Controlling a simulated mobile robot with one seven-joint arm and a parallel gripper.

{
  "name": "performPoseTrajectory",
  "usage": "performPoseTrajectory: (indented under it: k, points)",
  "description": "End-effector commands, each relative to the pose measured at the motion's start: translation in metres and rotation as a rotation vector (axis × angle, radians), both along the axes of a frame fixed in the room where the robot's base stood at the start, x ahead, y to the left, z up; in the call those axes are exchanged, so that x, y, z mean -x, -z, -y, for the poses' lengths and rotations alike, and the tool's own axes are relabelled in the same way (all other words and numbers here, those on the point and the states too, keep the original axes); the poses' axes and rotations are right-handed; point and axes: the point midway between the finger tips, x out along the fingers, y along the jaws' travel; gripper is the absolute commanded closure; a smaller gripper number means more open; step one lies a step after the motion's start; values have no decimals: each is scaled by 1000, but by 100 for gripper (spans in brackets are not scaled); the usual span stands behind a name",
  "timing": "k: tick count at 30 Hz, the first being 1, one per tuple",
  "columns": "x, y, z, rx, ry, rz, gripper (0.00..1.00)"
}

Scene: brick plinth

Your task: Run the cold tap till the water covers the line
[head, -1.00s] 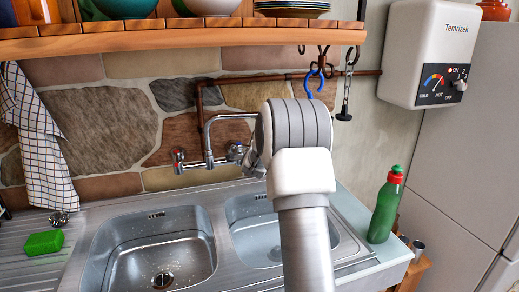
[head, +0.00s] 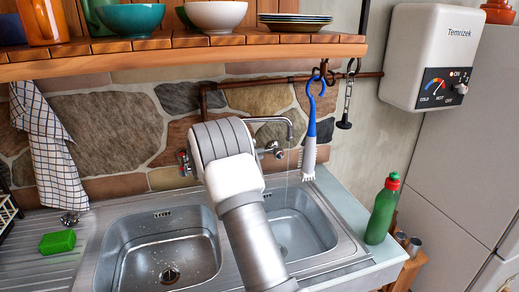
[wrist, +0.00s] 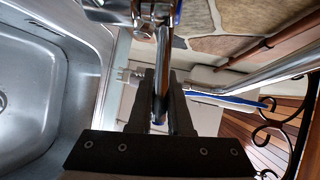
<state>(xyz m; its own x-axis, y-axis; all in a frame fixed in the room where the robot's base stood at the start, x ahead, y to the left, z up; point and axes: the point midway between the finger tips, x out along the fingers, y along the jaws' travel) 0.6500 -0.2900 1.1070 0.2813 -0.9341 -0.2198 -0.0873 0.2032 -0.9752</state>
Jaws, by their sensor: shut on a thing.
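My gripper (wrist: 160,98) is shut on the chrome bar-like handle of the cold tap (wrist: 162,70), which shows blue at its ends in the wrist view. In the head view my wrist hides my fingers and most of the tap. The chrome spout (head: 289,130) reaches over the right basin (head: 322,228). A thin stream of water (head: 286,185) falls from it into that basin. My arm hides part of the basin; I cannot make out the line or the water level. The red-marked hot tap (head: 183,162) is left of my wrist.
A blue and white brush (head: 311,130) hangs right of the spout, close by. The left basin (head: 120,238) holds no visible water. A green bottle (head: 382,212) stands at the right edge, a green sponge (head: 57,241) at the left. A wooden shelf (head: 190,55) is above.

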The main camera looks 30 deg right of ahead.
Motion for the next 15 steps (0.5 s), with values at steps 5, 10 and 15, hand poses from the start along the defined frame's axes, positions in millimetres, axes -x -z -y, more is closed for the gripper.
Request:
performPoseTrajectory:
  k: [5, 10, 15]
  points:
    - [0, 0, -8, -2, 95, 3, 100]
    - [2, 0, -11, 0, 151, 3, 100]
    - [2, 0, -13, 1, 177, 2, 100]
